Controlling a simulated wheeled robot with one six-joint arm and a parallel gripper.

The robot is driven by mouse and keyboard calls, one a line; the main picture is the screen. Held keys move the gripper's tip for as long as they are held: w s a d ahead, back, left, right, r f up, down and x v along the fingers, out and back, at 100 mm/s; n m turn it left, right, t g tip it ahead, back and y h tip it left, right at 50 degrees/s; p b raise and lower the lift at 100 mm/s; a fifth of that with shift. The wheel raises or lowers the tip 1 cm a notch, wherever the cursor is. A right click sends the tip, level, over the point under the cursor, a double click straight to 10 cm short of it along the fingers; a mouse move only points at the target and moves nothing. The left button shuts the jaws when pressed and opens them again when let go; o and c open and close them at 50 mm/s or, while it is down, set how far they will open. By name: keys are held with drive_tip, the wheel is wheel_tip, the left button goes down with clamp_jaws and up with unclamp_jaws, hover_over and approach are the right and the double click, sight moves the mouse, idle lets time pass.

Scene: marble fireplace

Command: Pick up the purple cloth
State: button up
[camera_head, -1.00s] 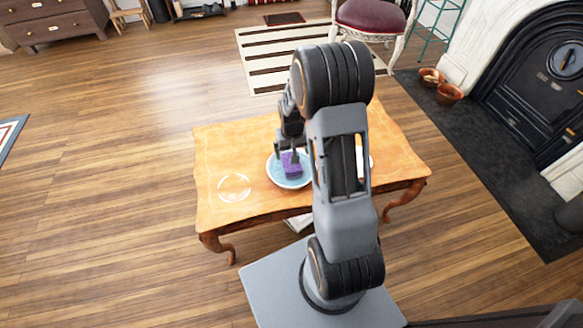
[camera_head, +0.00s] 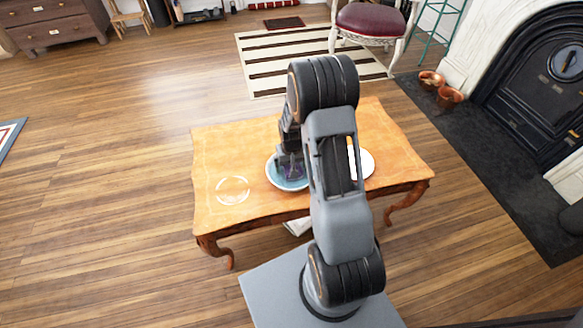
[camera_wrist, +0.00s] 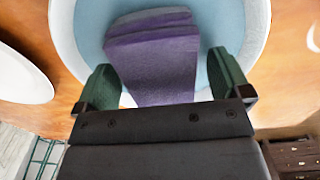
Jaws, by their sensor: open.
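The purple cloth (camera_wrist: 158,62) lies folded in a blue bowl with a pale rim (camera_wrist: 255,25). In the head view the bowl (camera_head: 273,180) stands on the wooden table, and only a little of the cloth (camera_head: 295,173) shows past my gripper. My gripper (camera_wrist: 172,75) is open, with one green finger on each side of the cloth. In the head view my gripper (camera_head: 289,170) is low over the bowl. Whether the fingers touch the cloth cannot be told.

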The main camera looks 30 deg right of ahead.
drive_tip(key=shift+c, duration=0.4)
drive_tip(key=c, duration=1)
drive_tip(key=shift+r, duration=0.55)
wheel_tip(320, 180, up, 2)
drive_tip(key=shift+r+p, duration=0.15)
drive_tip(key=shift+p, duration=0.4)
drive_tip(key=s+a+r+p, duration=0.4)
drive_tip(key=s+a+r, duration=0.2)
drive_tip(key=s+r, duration=0.3)
drive_tip(key=shift+s+a+r, duration=0.3)
drive_tip(key=shift+s+a, duration=0.1)
drive_tip(key=shift+s, duration=1.25)
